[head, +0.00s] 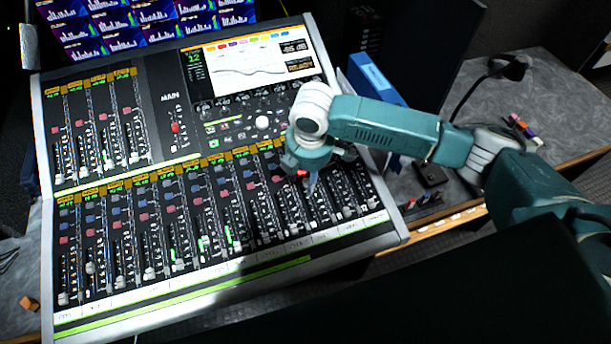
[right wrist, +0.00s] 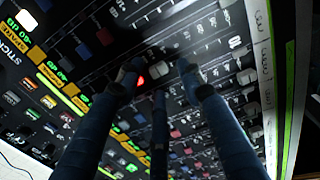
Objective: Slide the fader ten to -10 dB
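The mixing console (head: 45,230) fills the left and middle of the head view, with a long lower row of faders. My right gripper (head: 312,184) is over the right part of that row, fingers pointing down at the channel strips. In the right wrist view its fingers (right wrist: 159,72) are spread apart, with no fader cap held between them. White fader caps (right wrist: 247,77) show to the right of the fingertips, nearer the labelled console edge. Fader ten cannot be singled out for certain; the gripper covers part of the strips there. My left gripper is not in view.
The console's screen (head: 250,65) and rotary knob (head: 262,122) lie behind the gripper. A blue binder (head: 370,75) stands at the console's back right. The grey desk (head: 530,80) at right holds markers (head: 522,127) and a small dark box (head: 430,174).

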